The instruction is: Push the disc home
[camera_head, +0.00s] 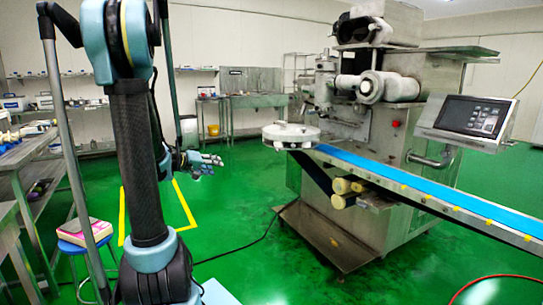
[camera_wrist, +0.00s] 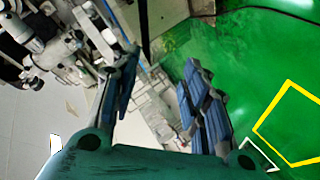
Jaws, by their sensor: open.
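Metal machine parts (camera_wrist: 60,45) show at the upper left there; I cannot make out the disc in that view.
The blue conveyor (camera_head: 430,190) runs from the machine toward the lower right. A work table (camera_head: 25,150) stands at left, by a blue stool (camera_head: 82,243) with a box on it. Green floor with a yellow marking (camera_head: 122,215) is open between table and machine; a dark cable crosses it.

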